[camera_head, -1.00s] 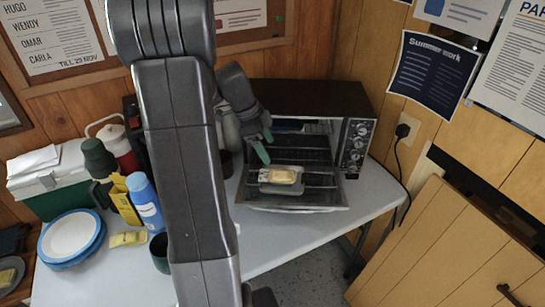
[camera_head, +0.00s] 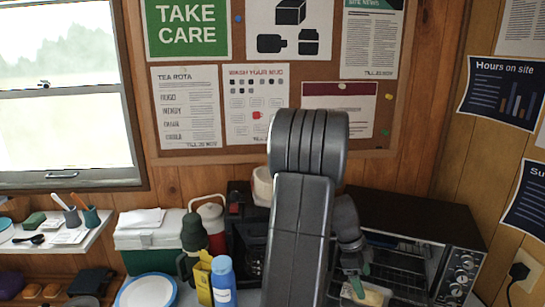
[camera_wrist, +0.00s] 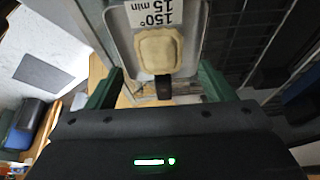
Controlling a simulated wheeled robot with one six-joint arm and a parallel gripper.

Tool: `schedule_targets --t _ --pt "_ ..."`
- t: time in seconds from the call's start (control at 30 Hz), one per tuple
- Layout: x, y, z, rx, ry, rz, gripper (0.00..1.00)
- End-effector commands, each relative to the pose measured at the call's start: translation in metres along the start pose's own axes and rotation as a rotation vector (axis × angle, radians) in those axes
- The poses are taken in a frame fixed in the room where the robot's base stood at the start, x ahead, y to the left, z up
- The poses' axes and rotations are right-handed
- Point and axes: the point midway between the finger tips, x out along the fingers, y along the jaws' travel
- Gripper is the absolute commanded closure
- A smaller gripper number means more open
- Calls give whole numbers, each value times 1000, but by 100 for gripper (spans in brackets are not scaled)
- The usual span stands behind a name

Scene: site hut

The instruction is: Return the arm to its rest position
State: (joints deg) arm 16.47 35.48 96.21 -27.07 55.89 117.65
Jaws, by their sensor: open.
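My arm rises through the middle of the head view and bends down at its right. My gripper (camera_head: 358,282) is open, with green fingers, in front of the toaster oven (camera_head: 420,215). A pale pastry (camera_head: 374,294) sits just beyond the fingers at the lower edge. In the wrist view, my gripper (camera_wrist: 160,86) has its fingers spread wide with nothing held between them. The pastry (camera_wrist: 159,51) lies in a grey tray (camera_wrist: 190,66) ahead of them, and the tray's short dark handle (camera_wrist: 164,88) points into the gap between the fingers.
A blue bottle (camera_head: 223,281), a dark green flask (camera_head: 193,233), a yellow carton (camera_head: 203,277), and a blue-rimmed plate (camera_head: 147,292) stand left of my arm. A green-and-white cooler (camera_head: 145,236) is behind them. A noticeboard (camera_head: 400,90) covers the back wall.

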Motion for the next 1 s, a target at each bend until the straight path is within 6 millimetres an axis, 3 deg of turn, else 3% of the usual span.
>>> schedule_targets --t 0.27,0.3,0.53,1.0 --pt "54 0 3 -1 -1 -1 24" --pt "42 0 -2 -1 -1 -1 24" --pt "20 0 -11 1 -1 -2 24" --pt "13 0 -13 -1 0 0 24"
